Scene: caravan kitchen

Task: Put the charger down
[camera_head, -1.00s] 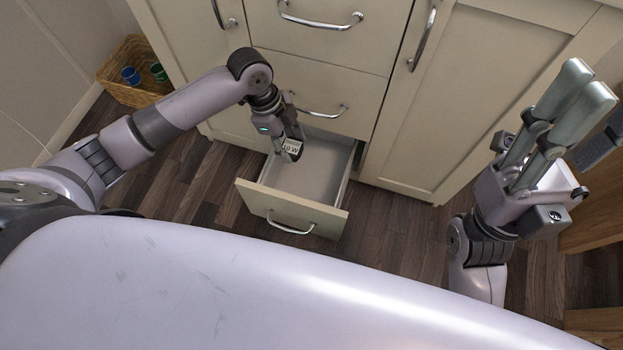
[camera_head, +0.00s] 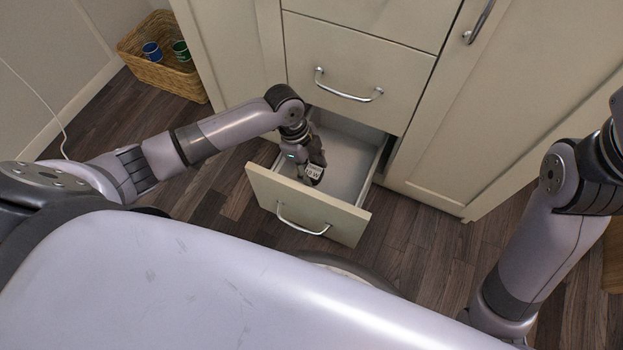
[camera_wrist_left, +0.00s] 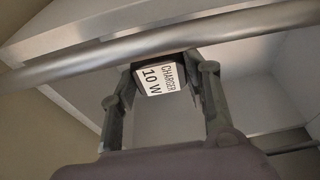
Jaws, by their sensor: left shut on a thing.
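The charger (camera_head: 314,172) is a small dark block with a white label. In the left wrist view the charger (camera_wrist_left: 160,80) shows "CHARGER 10 W" and sits between both fingers. My left gripper (camera_head: 315,168) is shut on it. The gripper points down into the open bottom drawer (camera_head: 352,162), near its front left side. I cannot tell whether the charger touches the drawer floor. The visible drawer floor is bare. My right arm is at the right edge, and its gripper is out of view.
A closed drawer with a metal handle (camera_head: 348,90) is just above the open one. The open drawer's front panel (camera_head: 308,205) stands out over the wooden floor. A wicker basket (camera_head: 165,75) with a blue cup (camera_head: 152,51) and a green cup (camera_head: 181,50) is at the back left.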

